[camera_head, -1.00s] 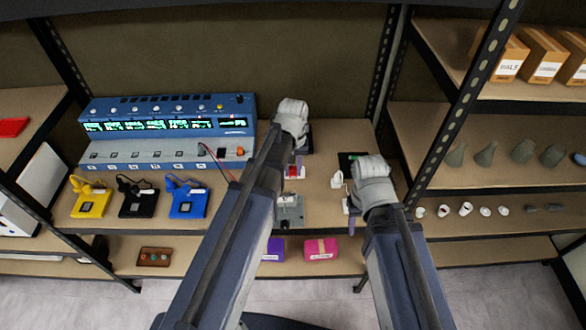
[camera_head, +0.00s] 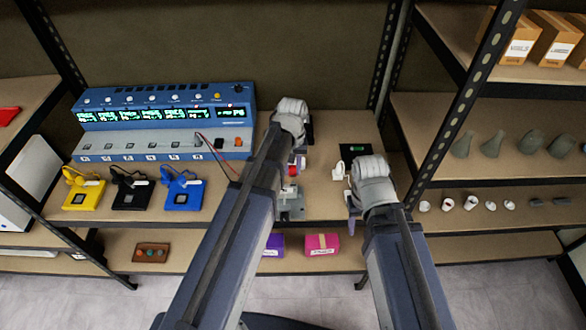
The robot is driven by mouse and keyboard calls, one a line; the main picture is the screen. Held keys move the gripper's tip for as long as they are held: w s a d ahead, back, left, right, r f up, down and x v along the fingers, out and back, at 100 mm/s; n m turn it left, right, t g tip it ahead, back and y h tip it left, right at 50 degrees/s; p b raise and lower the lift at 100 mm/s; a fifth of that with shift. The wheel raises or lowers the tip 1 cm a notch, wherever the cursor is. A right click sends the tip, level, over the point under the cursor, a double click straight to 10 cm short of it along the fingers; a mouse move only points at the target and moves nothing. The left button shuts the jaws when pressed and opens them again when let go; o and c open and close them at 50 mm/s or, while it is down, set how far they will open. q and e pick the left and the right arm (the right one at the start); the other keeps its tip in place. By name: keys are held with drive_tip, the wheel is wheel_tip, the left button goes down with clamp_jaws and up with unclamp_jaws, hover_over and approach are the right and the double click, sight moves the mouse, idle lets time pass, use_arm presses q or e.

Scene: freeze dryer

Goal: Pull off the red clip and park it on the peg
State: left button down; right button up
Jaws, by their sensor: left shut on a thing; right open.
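The red clip (camera_head: 292,170) is a small red patch beside my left forearm in the head view, mostly hidden. My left gripper (camera_head: 296,164) is shut on it, low over the shelf. A red wire (camera_head: 222,160) runs from the blue machine (camera_head: 160,125) and disappears behind my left arm. A grey metal fixture (camera_head: 292,205) stands just in front of the clip, partly covered by my arm. I cannot make out which part is the peg. My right gripper (camera_head: 352,200) is open and appears empty, right of the fixture.
Yellow (camera_head: 84,195), black (camera_head: 133,198) and blue (camera_head: 183,196) blocks with cables sit at the front left. A small white item (camera_head: 339,171) stands near my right gripper. Shelf uprights (camera_head: 470,100) border the right side. Pink (camera_head: 321,245) and purple boxes lie on the lower shelf.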

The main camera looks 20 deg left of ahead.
use_arm(q)
drive_tip(key=w+a, duration=0.5)
idle(0.3)
drive_tip(key=shift+w, duration=0.15)
drive_tip(key=w+a, duration=0.5)
drive_tip(key=shift+w, duration=0.25)
drive_tip(key=shift+f, duration=0.2)
idle(0.5)
drive_tip(key=shift+f+b, duration=2.75)
drive_tip(key=shift+b, duration=0.25)
drive_tip(key=shift+f+b, duration=1.25)
